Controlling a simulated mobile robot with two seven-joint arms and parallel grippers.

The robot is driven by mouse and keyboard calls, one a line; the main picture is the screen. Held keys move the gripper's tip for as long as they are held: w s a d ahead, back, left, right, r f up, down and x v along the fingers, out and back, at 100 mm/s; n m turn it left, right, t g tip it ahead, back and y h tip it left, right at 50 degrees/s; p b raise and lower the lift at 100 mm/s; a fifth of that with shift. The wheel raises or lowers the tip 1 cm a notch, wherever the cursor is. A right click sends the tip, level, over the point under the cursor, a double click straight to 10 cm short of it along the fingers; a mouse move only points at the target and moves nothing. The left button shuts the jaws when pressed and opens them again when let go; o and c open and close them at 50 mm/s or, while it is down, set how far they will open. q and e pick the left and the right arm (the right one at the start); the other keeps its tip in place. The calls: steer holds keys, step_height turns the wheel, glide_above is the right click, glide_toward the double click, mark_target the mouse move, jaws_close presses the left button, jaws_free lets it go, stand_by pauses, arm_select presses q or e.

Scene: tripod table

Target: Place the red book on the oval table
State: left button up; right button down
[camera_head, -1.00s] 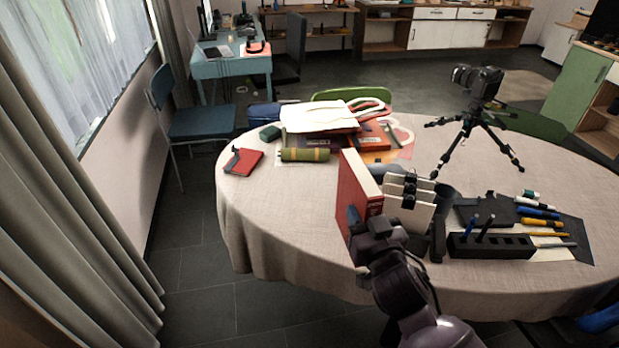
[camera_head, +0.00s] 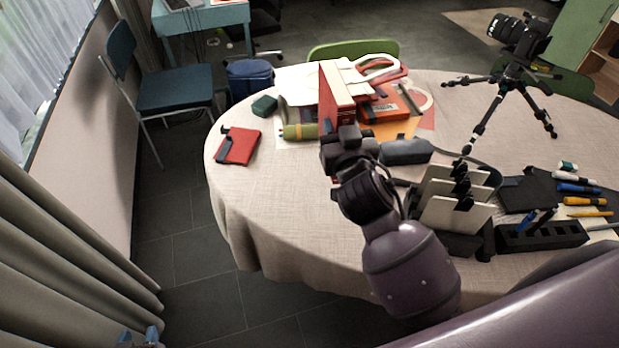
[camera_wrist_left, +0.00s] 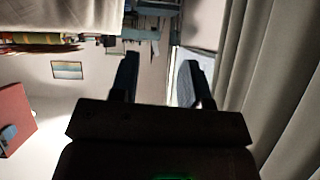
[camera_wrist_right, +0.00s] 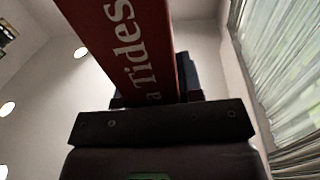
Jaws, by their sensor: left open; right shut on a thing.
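The red book (camera_head: 326,95) is held upright, its pale side facing right, over the far left part of the cloth-covered oval table (camera_head: 290,215). My right gripper (camera_head: 343,143) is shut on it; the right wrist view shows the red spine (camera_wrist_right: 130,45) with white lettering between the fingers. The book's lower end is hidden behind the gripper, so I cannot tell if it touches anything. My left gripper (camera_head: 139,337) is open and empty, low at the left, off the table. Its spread fingers show in the left wrist view (camera_wrist_left: 160,75).
Behind the held book lie a stacked pile with a white bag (camera_head: 361,78) and an orange box (camera_head: 389,110). A green roll (camera_head: 299,132) and small red notebook (camera_head: 238,146) lie left. A card rack (camera_head: 455,205), pen holder (camera_head: 542,238) and camera tripod (camera_head: 510,80) stand right. Cloth in front-left is clear.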

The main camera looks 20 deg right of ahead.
steer(key=shift+w+a+r+m+g+h+b, duration=0.5)
steer(key=shift+w+a+r+m+h+b, duration=0.85)
steer(key=shift+w+h+b, duration=1.5)
arm_select(q)
step_height(320, 180, down, 9)
steer(key=g+b, duration=0.1)
steer(key=b, duration=0.2)
steer(key=shift+w+d, duration=0.25)
steer(key=shift+w, duration=0.05)
arm_select(e)
step_height(320, 180, down, 20)
steer(key=y, duration=0.1)
steer(key=shift+w+a+r, duration=0.15)
steer(key=shift+w+a, duration=0.15)
steer(key=shift+w, duration=0.15)
arm_select(q)
steer(key=shift+f, duration=0.1)
arm_select(e)
steer(key=shift+m, duration=0.25)
